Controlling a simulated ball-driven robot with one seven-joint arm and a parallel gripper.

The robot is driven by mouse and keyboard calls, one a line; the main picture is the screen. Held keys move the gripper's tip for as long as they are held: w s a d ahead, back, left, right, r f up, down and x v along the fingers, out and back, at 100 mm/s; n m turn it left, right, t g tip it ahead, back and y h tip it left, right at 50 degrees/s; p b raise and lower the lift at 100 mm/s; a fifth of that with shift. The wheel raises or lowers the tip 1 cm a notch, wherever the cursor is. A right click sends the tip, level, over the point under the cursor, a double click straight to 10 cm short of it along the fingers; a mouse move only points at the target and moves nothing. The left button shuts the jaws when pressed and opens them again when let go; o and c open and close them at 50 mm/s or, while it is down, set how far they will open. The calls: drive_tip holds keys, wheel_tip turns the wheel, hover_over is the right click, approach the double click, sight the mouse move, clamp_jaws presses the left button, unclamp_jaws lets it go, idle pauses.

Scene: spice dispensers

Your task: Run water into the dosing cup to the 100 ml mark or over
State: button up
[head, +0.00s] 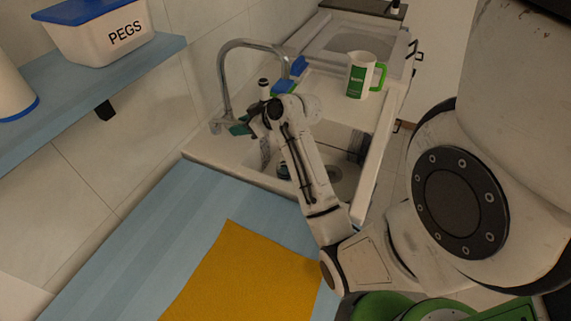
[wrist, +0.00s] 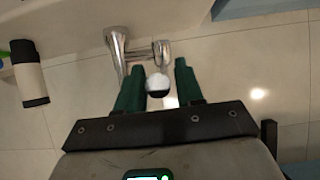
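A chrome tap (head: 224,80) with a tall curved spout stands at the left back of the white sink; its chrome body also shows in the wrist view (wrist: 117,50). My gripper (head: 240,127) is at the tap's base. In the wrist view my gripper (wrist: 160,68) is open, its green fingers apart on either side of a small white-and-dark round knob (wrist: 157,84). I cannot tell whether they touch it. A white jug (head: 359,76) with a green handle and label, perhaps the dosing cup, stands upright on the ledge behind the basin. No running water is visible.
A blue counter (head: 130,235) with a yellow mat (head: 245,275) lies in front of the sink. A dark-capped bottle (head: 264,88) and blue items (head: 284,86) stand behind the tap. A shelf (head: 100,82) holds a pegs tub (head: 85,40). My arm hides part of the basin.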

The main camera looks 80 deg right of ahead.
drive_tip(key=c, duration=0.3)
drive_tip(key=shift+w+r+p, duration=0.25)
drive_tip(key=shift+r+p, duration=0.5)
drive_tip(key=shift+r, duration=0.2)
drive_tip(key=shift+c, duration=0.3)
drive_tip(key=shift+f, duration=0.1)
